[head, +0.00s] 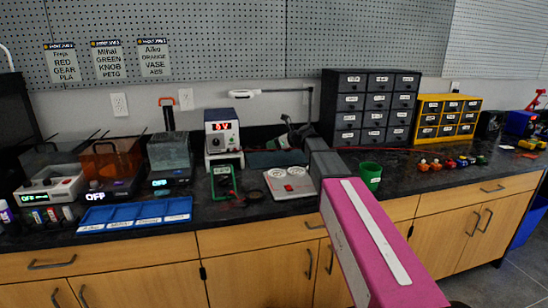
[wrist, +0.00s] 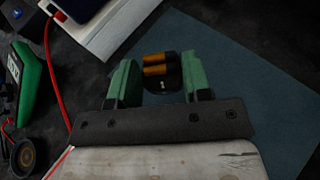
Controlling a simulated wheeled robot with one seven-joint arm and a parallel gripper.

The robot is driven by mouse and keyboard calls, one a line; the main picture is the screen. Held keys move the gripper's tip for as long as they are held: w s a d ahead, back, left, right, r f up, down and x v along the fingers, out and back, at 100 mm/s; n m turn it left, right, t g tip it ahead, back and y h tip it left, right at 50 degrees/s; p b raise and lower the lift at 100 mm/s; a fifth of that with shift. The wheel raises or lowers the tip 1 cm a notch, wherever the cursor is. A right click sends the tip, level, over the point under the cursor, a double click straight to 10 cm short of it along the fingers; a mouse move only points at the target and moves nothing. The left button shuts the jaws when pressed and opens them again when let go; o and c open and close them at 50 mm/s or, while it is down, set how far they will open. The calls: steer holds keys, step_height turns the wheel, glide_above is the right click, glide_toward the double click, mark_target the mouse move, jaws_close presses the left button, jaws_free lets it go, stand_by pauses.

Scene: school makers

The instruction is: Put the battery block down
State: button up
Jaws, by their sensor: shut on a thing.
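In the wrist view the battery block (wrist: 162,68), a dark holder with orange-gold cells, sits between the green fingers of my gripper (wrist: 160,80), which is shut on it. A flat blue-grey mat (wrist: 245,105) spreads beneath and to the right. In the head view my gripper (head: 293,136) is over the back of the dark counter, above the mat (head: 265,160). I cannot make out the block there. Whether the block touches the mat is not clear.
A power supply (head: 222,135) and a green multimeter (head: 224,182) with leads stand left of the mat. A white box with two round tops (head: 290,183) is in front. A green cup (head: 370,174) is right. Dark drawers (head: 372,105) stand behind.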

mark_target(274, 163)
steer(key=shift+f, duration=2.85)
steer(key=o, duration=1)
steer(key=shift+f, duration=0.1)
steer(key=shift+s+d+r, duration=0.1)
steer(key=shift+r, duration=0.1)
steer(key=v, duration=1.1)
steer(key=shift+s+d+r, duration=0.15)
steer(key=shift+d, duration=0.15)
